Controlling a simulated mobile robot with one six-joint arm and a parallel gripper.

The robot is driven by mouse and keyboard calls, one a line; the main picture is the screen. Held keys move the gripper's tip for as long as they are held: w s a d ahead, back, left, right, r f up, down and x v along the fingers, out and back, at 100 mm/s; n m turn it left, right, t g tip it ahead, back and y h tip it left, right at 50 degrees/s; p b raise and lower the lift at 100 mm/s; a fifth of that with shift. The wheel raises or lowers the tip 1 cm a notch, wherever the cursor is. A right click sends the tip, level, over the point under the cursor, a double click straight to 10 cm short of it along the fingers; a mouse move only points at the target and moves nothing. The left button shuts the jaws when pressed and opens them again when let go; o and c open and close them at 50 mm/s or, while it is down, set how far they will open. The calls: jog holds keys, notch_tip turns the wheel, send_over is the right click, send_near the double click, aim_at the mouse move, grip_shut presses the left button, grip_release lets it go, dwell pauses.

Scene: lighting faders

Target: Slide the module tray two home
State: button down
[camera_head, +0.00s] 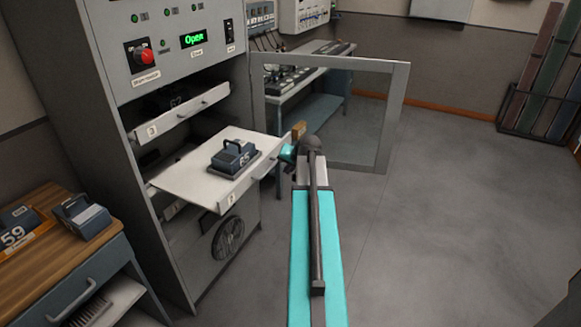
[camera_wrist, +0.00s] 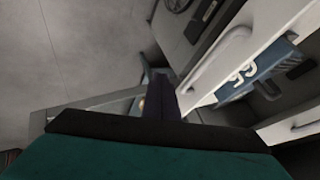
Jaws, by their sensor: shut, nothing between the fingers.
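The pulled-out white tray (camera_head: 185,178), whose small front label looks like a 2, sticks well out of the grey cabinet. A blue-grey module (camera_head: 233,158) with a handle and a two-digit number sits on it. In the wrist view the tray's front and bar handle (camera_wrist: 218,58) are at upper right, with the module (camera_wrist: 245,78) behind. My gripper (camera_wrist: 162,82) is shut and empty, pointing close to the tray front, with a small gap apparent; contact cannot be told. In the head view its fingers are mostly hidden by my wrist.
Tray 3 (camera_head: 183,113) sits above, pulled out less. The cabinet's glass door (camera_head: 393,115) stands open to the right, behind my arm. A green "Open" display (camera_head: 193,39) is lit. A wooden-topped drawer unit (camera_head: 45,200) stands left. The floor at right is clear.

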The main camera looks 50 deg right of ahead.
jog(key=w, duration=0.2)
jog(key=w+a+r, duration=0.1)
jog(key=shift+w+p, duration=0.2)
jog(key=shift+p, duration=0.15)
